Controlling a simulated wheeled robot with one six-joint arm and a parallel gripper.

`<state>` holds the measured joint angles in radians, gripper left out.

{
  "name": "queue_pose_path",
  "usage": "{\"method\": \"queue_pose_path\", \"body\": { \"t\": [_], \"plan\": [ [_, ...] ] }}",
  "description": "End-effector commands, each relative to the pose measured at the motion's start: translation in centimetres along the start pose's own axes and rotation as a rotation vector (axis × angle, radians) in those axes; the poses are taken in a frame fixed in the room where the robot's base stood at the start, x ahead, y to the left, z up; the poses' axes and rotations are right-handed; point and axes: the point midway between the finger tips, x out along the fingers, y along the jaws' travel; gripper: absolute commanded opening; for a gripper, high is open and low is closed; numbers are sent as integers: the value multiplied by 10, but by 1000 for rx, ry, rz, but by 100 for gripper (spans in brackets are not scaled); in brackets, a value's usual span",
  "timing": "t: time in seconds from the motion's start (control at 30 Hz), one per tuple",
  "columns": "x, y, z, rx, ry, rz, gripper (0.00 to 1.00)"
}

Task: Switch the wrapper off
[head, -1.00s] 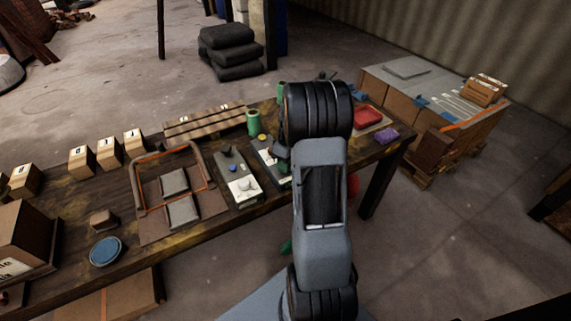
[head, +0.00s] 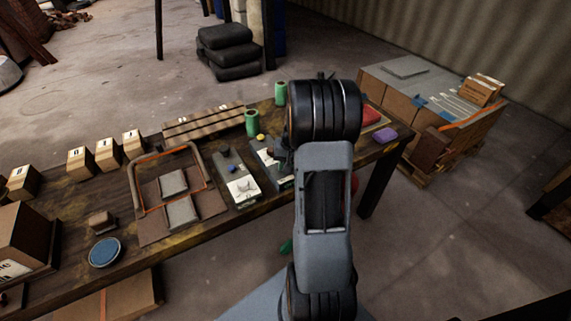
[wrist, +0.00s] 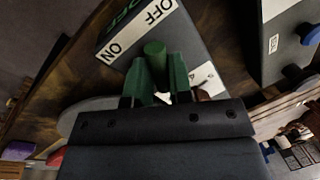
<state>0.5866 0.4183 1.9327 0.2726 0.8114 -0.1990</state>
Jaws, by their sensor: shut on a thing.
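A grey control box (wrist: 170,30) with white OFF and ON labels fills the upper middle of the wrist view. A green cylindrical handle (wrist: 154,50) stands at the box, between OFF and ON at its left and a partly hidden white label at its right. My gripper (wrist: 160,72), with green fingers, is shut on this handle. In the head view the box (head: 266,153) shows beside my arm, which hides my gripper and most of the handle. I cannot read which machine the box belongs to.
A second grey box (head: 238,180) with a blue knob stands just left on the table. A tray with two grey pads (head: 150,220), a blue round dish (head: 105,252) and green cylinders (head: 252,123) are nearby. A red tray and a purple block (head: 385,134) lie right.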

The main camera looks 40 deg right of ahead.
Motion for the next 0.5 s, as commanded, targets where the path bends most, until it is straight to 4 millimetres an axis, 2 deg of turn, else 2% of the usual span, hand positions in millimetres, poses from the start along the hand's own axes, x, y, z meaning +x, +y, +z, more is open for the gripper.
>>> {"method": "queue_pose_path", "body": {
  "t": [0.2, 0.5],
  "plan": [
    [0, 0, 1, 159, 29, -1, 0],
    [0, 0, 1, 299, 57, -1, 0]
  ]
}}
